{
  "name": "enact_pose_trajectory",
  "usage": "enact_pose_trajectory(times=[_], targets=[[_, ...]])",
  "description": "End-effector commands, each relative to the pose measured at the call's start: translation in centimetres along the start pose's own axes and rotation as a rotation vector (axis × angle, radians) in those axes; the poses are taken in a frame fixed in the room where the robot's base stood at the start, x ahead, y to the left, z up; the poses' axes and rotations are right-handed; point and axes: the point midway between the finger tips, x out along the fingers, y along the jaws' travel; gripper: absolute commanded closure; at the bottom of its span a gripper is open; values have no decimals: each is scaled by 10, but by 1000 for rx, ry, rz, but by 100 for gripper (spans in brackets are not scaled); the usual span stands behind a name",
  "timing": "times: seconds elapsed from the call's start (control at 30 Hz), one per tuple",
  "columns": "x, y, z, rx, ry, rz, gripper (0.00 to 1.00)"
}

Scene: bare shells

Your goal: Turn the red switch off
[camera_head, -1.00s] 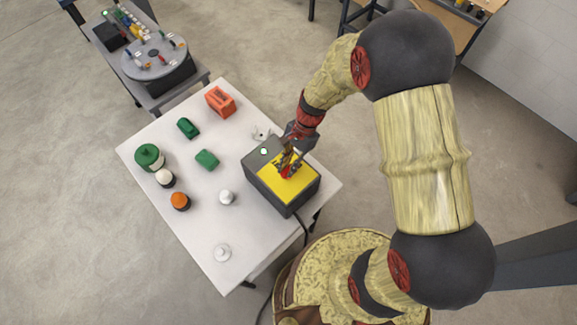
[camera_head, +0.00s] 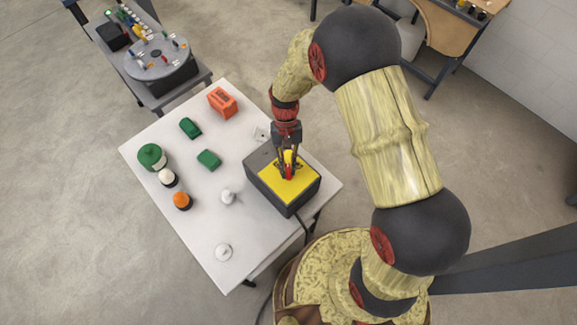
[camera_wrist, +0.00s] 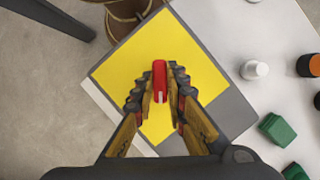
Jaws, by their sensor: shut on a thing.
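The red switch (camera_wrist: 159,80) stands on the yellow top plate (camera_wrist: 196,62) of a dark grey box (camera_head: 262,172). It shows as a small red piece in the head view (camera_head: 289,172). My gripper (camera_head: 288,170) points down over the plate. Its two fingertips (camera_wrist: 159,88) are closed on either side of the red switch in the wrist view. The fingers hide part of the plate and its dark printed label. No lit green lamp shows on the box's grey top now.
The white table (camera_head: 220,272) holds a white knob (camera_head: 228,197), an orange button (camera_head: 182,200), a white button (camera_head: 167,177), a dark green round piece (camera_head: 151,156), green blocks (camera_head: 209,159) and an orange-red block (camera_head: 222,101). A turntable (camera_head: 157,56) stands on another table.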

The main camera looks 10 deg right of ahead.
Motion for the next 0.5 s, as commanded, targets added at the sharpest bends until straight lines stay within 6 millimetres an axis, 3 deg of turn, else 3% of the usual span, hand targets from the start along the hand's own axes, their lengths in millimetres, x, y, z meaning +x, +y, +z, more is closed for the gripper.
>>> enact_pose_trajectory(times=[0.5], targets=[[1, -3, 1, -438, 0, 182, 100]])
